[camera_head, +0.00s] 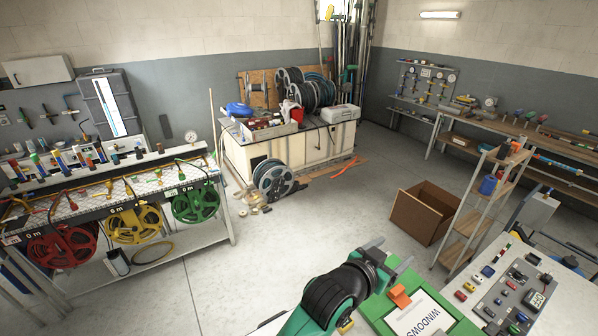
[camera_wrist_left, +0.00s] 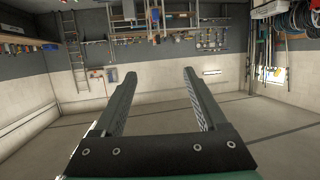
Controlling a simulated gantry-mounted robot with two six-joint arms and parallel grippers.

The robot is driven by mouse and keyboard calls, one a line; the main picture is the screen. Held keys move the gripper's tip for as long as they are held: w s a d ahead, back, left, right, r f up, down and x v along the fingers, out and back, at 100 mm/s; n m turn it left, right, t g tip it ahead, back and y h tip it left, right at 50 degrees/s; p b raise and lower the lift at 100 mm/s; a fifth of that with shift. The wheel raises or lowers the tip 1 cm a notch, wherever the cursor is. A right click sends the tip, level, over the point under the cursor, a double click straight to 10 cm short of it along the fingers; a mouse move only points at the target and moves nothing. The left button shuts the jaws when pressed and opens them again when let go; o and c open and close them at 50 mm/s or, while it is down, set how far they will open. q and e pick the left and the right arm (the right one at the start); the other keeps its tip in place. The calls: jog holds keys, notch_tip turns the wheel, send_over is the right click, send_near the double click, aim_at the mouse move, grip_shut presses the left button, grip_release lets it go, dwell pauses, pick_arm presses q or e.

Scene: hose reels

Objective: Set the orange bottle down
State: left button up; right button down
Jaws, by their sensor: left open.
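My left gripper (camera_head: 390,258) is open above the floor, near the far edge of a green board. In the left wrist view its two jaws (camera_wrist_left: 160,76) stand apart with nothing between them. My right gripper is not in view.
The green board (camera_head: 377,307) carries a white sheet with lettering. A grey panel (camera_head: 515,290) with small parts lies at the lower right. The metal rack (camera_head: 468,222) and an open brown box (camera_head: 424,212) stand beyond. The floor at centre (camera_head: 300,235) is clear.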

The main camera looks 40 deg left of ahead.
pick_arm(q)
jog(key=s+a+r+t, duration=0.1)
jog(key=s+r+t, duration=0.2)
jog(key=r, duration=0.7)
jog(key=s+a+r+t, duration=0.1)
jog(key=s+r+t, duration=0.2)
jog(key=r, duration=0.8)
jog(key=s+a+r+t, duration=0.3)
jog(key=s+r+t, duration=0.4)
jog(key=s+r, duration=1)
jog(key=shift+s+r+n, duration=0.3)
jog(key=shift+s+r, duration=0.05)
jog(key=shift+s, duration=0.8)
